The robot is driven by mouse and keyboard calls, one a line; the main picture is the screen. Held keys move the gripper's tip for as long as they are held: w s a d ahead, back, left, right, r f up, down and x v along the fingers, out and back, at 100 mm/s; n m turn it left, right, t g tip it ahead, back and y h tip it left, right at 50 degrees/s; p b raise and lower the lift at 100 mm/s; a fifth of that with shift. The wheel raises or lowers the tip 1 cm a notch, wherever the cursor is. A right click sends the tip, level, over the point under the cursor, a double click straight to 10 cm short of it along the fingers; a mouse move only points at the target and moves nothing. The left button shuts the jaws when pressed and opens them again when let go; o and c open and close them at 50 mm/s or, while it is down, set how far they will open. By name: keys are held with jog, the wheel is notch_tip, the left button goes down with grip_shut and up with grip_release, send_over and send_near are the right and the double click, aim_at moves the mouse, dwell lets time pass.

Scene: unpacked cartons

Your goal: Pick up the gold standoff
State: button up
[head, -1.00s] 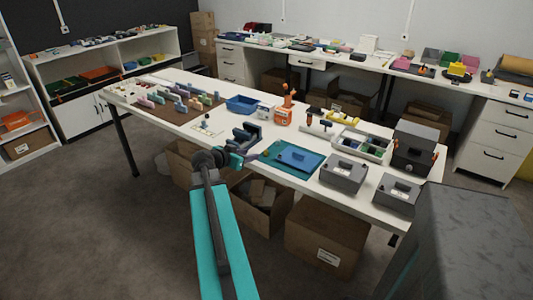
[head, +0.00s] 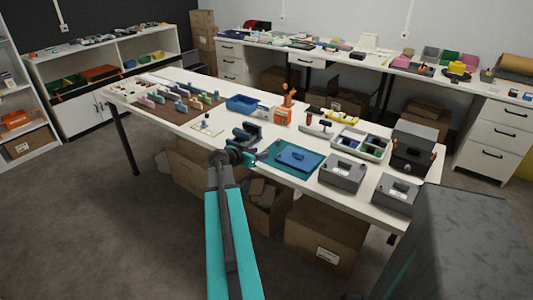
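I cannot make out the gold standoff for sure; it is too small or hidden at this size. My gripper (head: 257,157) is at the front edge of the white worktable, at the left edge of the teal mat (head: 308,164), just in front of a dark vise-like block (head: 246,134). It is small and seen from behind, so its finger opening does not show. A blue part (head: 291,156) lies on the mat.
Grey boxes (head: 342,173) stand right of the mat, with a divided tray (head: 361,144) behind. An orange device (head: 284,112) and a blue bin (head: 242,103) stand farther back. A large dark grey block (head: 470,245) fills the lower right.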

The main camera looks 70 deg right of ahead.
jog(key=shift+d, duration=0.1)
jog(key=shift+r+p+x, duration=0.2)
jog(key=shift+p+x, duration=0.5)
jog(key=shift+x, duration=0.45)
jog(key=shift+p+x, duration=0.4)
jog(key=shift+x, duration=1.1)
jog(key=shift+w, duration=0.2)
grip_shut()
